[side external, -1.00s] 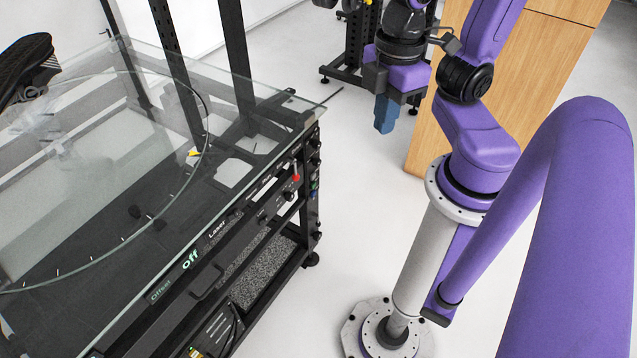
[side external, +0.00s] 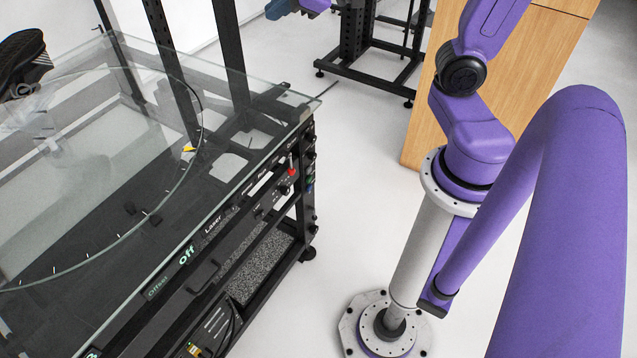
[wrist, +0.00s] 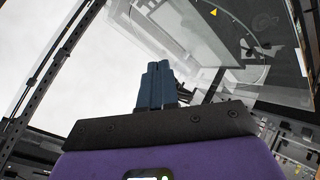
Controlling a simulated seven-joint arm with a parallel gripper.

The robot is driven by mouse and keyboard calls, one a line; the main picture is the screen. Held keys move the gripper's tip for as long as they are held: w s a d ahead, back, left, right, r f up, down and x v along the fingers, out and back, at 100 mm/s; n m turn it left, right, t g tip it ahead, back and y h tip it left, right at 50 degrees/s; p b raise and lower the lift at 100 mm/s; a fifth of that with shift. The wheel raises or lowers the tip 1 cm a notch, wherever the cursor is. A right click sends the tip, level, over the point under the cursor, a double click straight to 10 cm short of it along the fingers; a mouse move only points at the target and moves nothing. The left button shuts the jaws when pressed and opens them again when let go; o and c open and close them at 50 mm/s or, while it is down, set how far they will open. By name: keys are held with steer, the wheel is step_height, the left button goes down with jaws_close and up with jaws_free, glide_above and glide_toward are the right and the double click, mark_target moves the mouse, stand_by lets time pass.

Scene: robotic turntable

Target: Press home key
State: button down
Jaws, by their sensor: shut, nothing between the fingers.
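My gripper (side external: 281,8) is at the top edge of the side view, mostly cut off, high and away from the turntable's front panel. In the wrist view its blue fingers (wrist: 156,82) are together and hold nothing. The front panel (side external: 214,228) runs along the near edge of the glass-topped turntable frame. I cannot make out which one is the home key.
The glass top (side external: 95,215) has a round disc outline and a small yellow marker (side external: 189,149). Black uprights (side external: 231,60) rise behind it. A wooden cabinet (side external: 535,75) and a black stand (side external: 365,75) are at the back. White floor lies open between frame and arm base.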

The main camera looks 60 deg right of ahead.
steer(key=w+d+r+n+t+y, duration=0.15)
steer(key=w+d+n, duration=0.25)
steer(key=d, duration=0.6)
steer(key=s+d+f+n+g+y, duration=0.25)
steer(key=s+d+f+g, duration=0.45)
steer(key=s, duration=0.6)
step_height(320, 180, down, 51)
steer(key=t, duration=0.1)
steer(key=shift+w+d, duration=0.25)
steer(key=shift+d, duration=0.2)
steer(key=shift+f+m, duration=0.1)
steer(key=shift+m, duration=0.15)
